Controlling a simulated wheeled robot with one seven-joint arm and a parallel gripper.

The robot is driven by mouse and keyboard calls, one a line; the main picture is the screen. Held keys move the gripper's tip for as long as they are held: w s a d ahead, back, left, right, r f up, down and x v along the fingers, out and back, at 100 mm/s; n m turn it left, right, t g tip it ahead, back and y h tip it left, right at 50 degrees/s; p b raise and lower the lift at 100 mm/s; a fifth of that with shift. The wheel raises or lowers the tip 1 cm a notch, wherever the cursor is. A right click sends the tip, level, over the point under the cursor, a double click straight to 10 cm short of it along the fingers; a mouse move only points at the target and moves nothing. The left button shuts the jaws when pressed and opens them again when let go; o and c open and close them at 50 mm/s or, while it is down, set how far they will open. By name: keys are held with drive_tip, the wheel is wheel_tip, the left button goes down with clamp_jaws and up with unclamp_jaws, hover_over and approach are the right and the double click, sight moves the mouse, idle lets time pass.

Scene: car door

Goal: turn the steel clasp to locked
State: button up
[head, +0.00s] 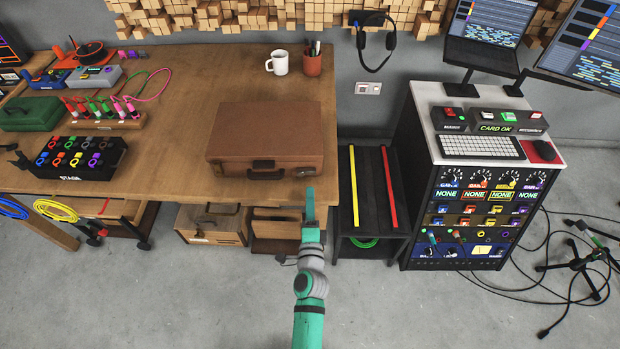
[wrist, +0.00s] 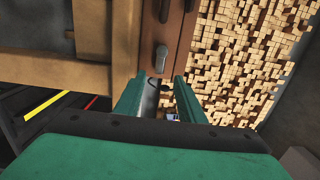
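A brown case (head: 268,130) lies shut on the wooden table, with a dark handle (head: 263,164) on its front side. The steel clasp (head: 305,172) sits on the front right of the case. In the wrist view the clasp (wrist: 161,58) is a small grey lever on the brown case side, along the picture's vertical. My gripper (head: 310,195) is in front of the case's right part. In the wrist view my gripper (wrist: 161,82) is open, its two green fingers apart, with nothing held. The clasp shows just beyond the fingertips, roughly midway between them.
A white mug (head: 278,62) and a pen cup (head: 312,63) stand behind the case. A black shelf (head: 372,200) with yellow and red bars and an equipment rack (head: 480,190) stand to the right.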

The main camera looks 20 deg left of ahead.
sight(310, 173)
drive_tip(key=x, duration=0.8)
drive_tip(key=shift+w, duration=0.35)
clamp_jaws()
